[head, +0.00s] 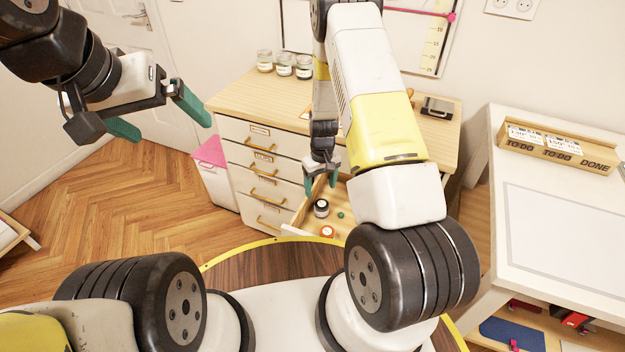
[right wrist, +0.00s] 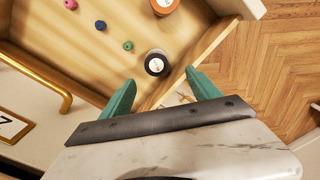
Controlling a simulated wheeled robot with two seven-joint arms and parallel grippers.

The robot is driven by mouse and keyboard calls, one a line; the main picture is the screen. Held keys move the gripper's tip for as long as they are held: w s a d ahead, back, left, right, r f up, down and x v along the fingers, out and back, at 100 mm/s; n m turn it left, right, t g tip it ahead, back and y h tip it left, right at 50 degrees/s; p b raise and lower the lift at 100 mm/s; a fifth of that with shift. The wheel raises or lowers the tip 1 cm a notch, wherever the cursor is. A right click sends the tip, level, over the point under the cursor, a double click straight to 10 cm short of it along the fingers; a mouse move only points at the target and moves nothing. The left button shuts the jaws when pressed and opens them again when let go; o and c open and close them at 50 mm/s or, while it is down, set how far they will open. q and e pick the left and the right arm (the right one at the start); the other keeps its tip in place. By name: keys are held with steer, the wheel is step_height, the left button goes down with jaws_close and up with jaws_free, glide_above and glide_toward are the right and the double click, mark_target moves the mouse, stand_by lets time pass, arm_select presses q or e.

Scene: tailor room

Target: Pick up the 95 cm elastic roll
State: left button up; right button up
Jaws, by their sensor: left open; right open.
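An open drawer (head: 300,222) of the wooden cabinet holds a black roll with a pale label (head: 321,208) and an orange roll (head: 327,231). In the right wrist view the black roll (right wrist: 156,63) sits near the drawer's corner, and the orange roll (right wrist: 163,6) is cut by the top edge. I cannot read their labels, so I cannot tell which is 95 cm. My right gripper (head: 320,184) is open over the drawer; its fingers (right wrist: 160,80) point toward the black roll, with nothing between them. My left gripper (head: 168,126) is open and empty, high at the left.
Small green (right wrist: 128,45), blue (right wrist: 100,25) and pink (right wrist: 70,4) pieces lie in the drawer. Jars (head: 284,65) stand on the cabinet top (head: 250,97). A white table (head: 570,235) stands at the right, a pink-lidded bin (head: 210,152) left of the cabinet. The left floor is mostly clear.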

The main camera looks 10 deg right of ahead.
mark_target(322, 204)
steer(key=f, duration=0.9)
steer(key=shift+d+f, duration=0.25)
steer(key=shift+d, duration=0.1)
steer(key=c, duration=1.4)
